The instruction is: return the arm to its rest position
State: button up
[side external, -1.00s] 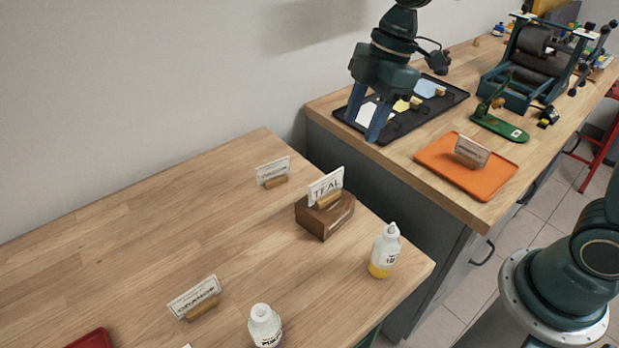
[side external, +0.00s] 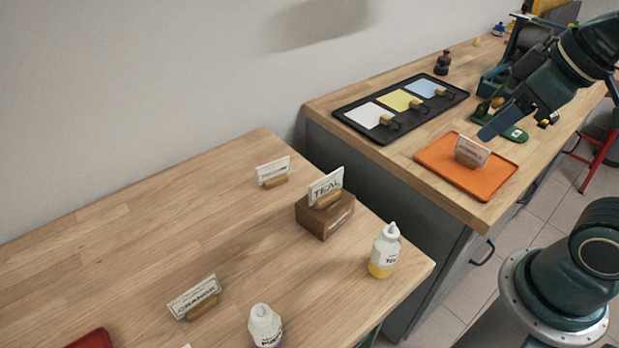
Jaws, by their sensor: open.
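My gripper (side external: 503,118) is at the upper right in the side external view, in the air by the orange tray (side external: 437,164) and the green stand (side external: 513,134). Its blue fingers point down and to the left. It is open, and nothing shows between its fingers. The base of my arm (side external: 570,280) stands on the floor at the lower right. The part of my arm between base and gripper is out of the picture.
A black tray (side external: 362,126) with white, yellow and blue cards lies on the far counter. A dark press (side external: 493,82) stands behind my gripper, partly hidden. On the near table are a TEAL card on a wooden block (side external: 325,220), two bottles (side external: 385,251) (side external: 264,325) and other card holders.

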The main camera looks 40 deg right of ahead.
jog(key=shift+s+d+f+m, duration=0.1)
jog(key=shift+s+d+m, duration=0.1)
jog(key=shift+s+m, duration=0.2)
jog(key=shift+s+d+f+m, duration=0.15)
jog(key=shift+s+m, duration=0.15)
jog(key=shift+s, duration=0.15)
